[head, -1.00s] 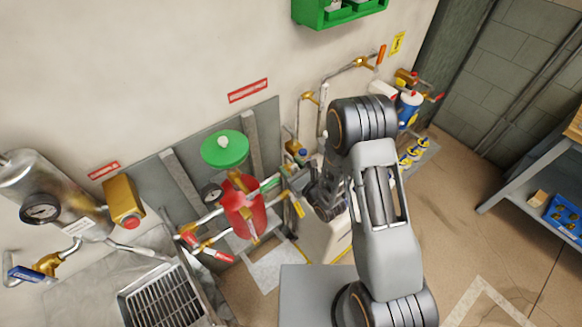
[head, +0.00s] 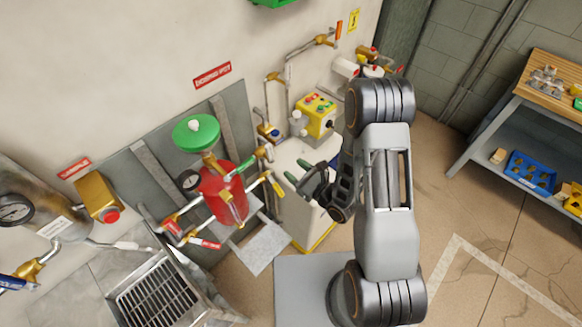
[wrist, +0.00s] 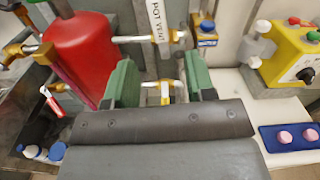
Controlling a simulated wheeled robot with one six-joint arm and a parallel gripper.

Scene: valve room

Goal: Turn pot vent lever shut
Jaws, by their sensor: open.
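The red pot (head: 222,192) stands against the wall under a green funnel (head: 196,132). It is also at the left in the wrist view (wrist: 82,48). A white strip reading "POT VENT" (wrist: 158,28) lies across the upper pipe beside the pot; brass fittings are next to it. A green handle (head: 243,169) shows on the upper pipe in the head view.
A yellow button box (head: 315,115) stands on the white cabinet (head: 300,155) behind my gripper. A yellow lever (head: 276,188) and red-handled valves are close by the pot. A metal sink basket (head: 155,295) is lower left, a workbench (head: 510,110) right. Floor is open at lower right.

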